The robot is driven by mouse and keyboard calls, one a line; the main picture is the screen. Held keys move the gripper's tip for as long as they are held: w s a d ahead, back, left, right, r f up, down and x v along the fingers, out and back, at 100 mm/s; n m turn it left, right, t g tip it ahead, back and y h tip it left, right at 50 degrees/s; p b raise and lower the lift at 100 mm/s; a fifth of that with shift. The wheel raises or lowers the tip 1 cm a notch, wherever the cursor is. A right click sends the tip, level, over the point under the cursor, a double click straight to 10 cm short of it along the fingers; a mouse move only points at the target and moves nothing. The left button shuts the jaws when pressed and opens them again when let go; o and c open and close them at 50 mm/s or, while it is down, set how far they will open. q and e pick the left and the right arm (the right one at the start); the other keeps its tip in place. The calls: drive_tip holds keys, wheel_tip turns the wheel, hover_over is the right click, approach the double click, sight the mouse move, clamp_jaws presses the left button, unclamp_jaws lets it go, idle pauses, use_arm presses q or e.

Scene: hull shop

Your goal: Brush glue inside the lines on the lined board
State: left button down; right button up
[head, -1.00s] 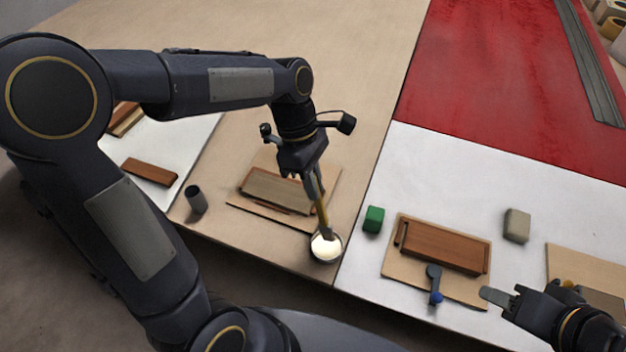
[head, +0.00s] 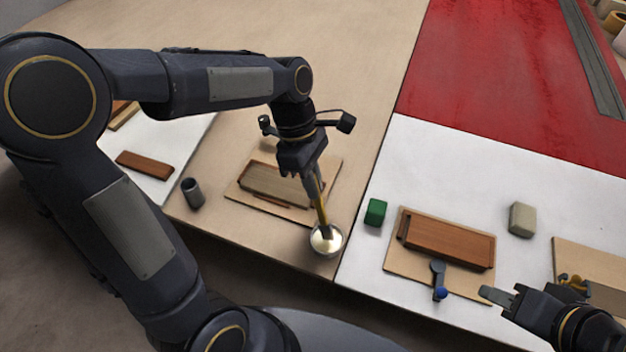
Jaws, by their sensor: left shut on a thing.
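The lined board (head: 275,181) is a grey-brown plank in a holder on the tan part of the table, partly hidden by my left gripper. My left gripper (head: 313,178) is shut on a brush (head: 322,209) with a yellowish handle. The brush points down, with its tip inside the round glue pot (head: 316,246) near the table's front edge. Pale glue shows around the tip. My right gripper (head: 500,297) is at the lower right, low over the white surface; whether its jaws are open is unclear.
A dark cup (head: 193,193) stands left of the lined board. A green block (head: 376,212), a red-brown plank on a fixture (head: 450,242), a blue-knobbed lever (head: 439,281) and a beige block (head: 522,219) are to the right. The red surface (head: 490,80) behind has free room.

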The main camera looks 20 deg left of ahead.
use_arm(q)
drive_tip(key=shift+f, duration=0.5)
idle(0.4)
drive_tip(key=shift+f, duration=0.1)
idle(1.4)
wheel_tip(320, 180, up, 7)
drive_tip(key=p, duration=0.7)
idle(0.4)
drive_tip(key=shift+s, duration=0.1)
idle(0.5)
